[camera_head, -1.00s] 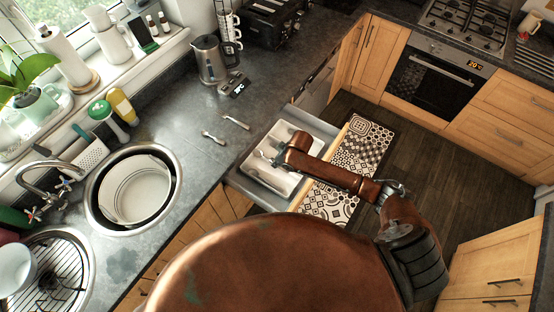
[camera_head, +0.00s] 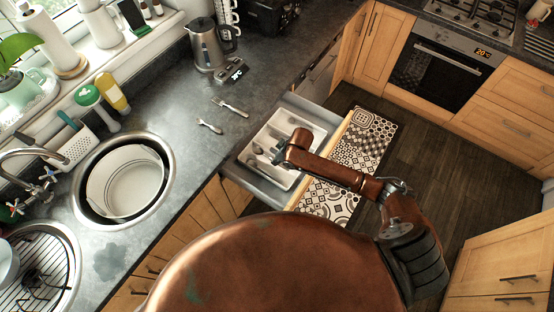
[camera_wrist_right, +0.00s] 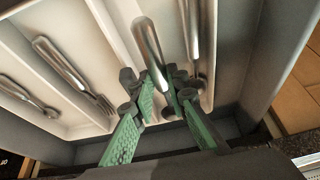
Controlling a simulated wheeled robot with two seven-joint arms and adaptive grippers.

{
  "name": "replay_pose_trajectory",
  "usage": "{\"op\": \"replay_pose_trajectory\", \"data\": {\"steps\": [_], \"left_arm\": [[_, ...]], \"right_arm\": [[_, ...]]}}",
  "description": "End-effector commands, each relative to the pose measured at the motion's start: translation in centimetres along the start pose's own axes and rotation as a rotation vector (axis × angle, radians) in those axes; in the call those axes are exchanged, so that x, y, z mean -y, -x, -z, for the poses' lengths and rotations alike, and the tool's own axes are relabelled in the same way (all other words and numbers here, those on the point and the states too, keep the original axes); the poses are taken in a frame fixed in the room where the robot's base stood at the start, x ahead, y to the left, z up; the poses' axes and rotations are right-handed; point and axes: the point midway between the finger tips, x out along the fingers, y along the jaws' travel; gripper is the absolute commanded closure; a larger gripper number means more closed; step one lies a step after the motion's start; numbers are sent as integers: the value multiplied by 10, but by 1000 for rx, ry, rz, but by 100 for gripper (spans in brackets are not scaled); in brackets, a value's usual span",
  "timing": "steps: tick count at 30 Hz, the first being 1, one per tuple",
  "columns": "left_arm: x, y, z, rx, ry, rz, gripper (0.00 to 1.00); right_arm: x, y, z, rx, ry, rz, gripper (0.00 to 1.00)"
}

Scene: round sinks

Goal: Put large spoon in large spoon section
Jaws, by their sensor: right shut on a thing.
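My right gripper (camera_wrist_right: 168,92), with green pads, is shut on the large spoon (camera_wrist_right: 147,42), whose handle rises between the fingers in the wrist view. The spoon's lower end is partly hidden by the fingers. In the head view the right gripper (camera_head: 279,157) is over the white cutlery tray (camera_head: 314,132) in the open drawer. In the wrist view the spoon is by a divider, beside a compartment holding another long metal utensil (camera_wrist_right: 191,30). A fork (camera_wrist_right: 68,68) and a smaller utensil (camera_wrist_right: 27,96) lie in compartments to the left. I cannot tell whether the spoon touches the tray floor. My left gripper is out of view.
Two utensils lie on the dark counter: one (camera_head: 209,125) nearer the sink (camera_head: 84,185) and one (camera_head: 232,107) farther off. A kettle (camera_head: 207,45) stands behind them. The grey drawer (camera_head: 310,107) is pulled out above a patterned mat (camera_head: 365,145).

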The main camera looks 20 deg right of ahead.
Motion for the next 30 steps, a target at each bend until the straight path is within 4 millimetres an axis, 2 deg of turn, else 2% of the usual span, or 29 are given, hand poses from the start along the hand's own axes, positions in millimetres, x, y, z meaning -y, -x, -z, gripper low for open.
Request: {"op": "replay_pose_trajectory", "data": {"steps": [11,12,20,30], "left_arm": [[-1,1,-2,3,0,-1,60],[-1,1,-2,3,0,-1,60],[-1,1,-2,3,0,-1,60],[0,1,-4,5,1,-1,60]], "right_arm": [[0,1,1,-1,0,-1,100],[0,1,1,-1,0,0,84],[0,1,0,-1,0,0,66],[-1,4,0,0,0,-1,66]]}}
